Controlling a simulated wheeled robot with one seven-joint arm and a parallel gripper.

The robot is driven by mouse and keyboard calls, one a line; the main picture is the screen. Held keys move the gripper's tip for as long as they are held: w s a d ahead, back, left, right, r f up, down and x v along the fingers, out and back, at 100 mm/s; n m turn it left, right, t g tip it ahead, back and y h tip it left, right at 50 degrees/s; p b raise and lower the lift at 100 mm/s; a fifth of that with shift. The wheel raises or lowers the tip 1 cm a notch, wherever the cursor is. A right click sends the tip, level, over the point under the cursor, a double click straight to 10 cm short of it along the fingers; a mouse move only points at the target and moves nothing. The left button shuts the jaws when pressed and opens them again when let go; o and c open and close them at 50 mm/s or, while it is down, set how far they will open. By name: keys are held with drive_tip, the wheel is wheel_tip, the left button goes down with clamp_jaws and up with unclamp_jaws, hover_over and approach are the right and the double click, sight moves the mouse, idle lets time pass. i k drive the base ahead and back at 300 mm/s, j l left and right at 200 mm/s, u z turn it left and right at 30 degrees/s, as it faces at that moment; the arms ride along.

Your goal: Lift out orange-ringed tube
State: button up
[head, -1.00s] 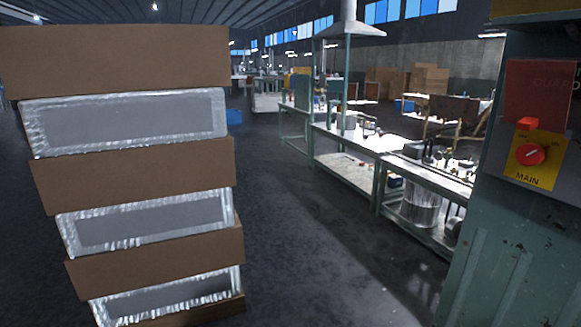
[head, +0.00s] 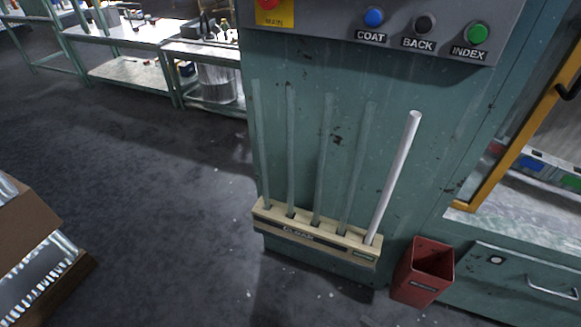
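A beige rack (head: 278,226) with a dark label is fixed low on the front of a green machine (head: 300,60). Several tall tubes stand in it in a row, leaning at differing angles. Those on the left, such as the leftmost tube (head: 261,145) and the one beside it (head: 291,150), are clear and look greenish against the machine. The rightmost tube (head: 395,175) is white and opaque-looking and leans right at its top. I see no orange ring on any tube; the lower ends are hidden in the rack. My gripper is not in view.
A red open bin (head: 423,272) stands just right of the rack. Above are blue (head: 374,16), black and green buttons. A yellow-framed opening (head: 518,150) is at the right. Stacked boxes (head: 30,225) stand at lower left. The floor between is clear; workbenches (head: 130,35) are behind.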

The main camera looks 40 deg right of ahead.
sight(290, 90)
drive_tip(key=j+z, duration=0.1)
drive_tip(key=z, duration=0.25)
drive_tip(key=i+j+z, duration=0.1)
drive_tip(key=z, duration=0.3)
drive_tip(key=j+z, duration=0.65)
drive_tip(key=j, duration=0.7)
drive_tip(key=j+z, duration=0.25)
drive_tip(key=j, duration=0.75)
drive_tip(key=k, duration=0.05)
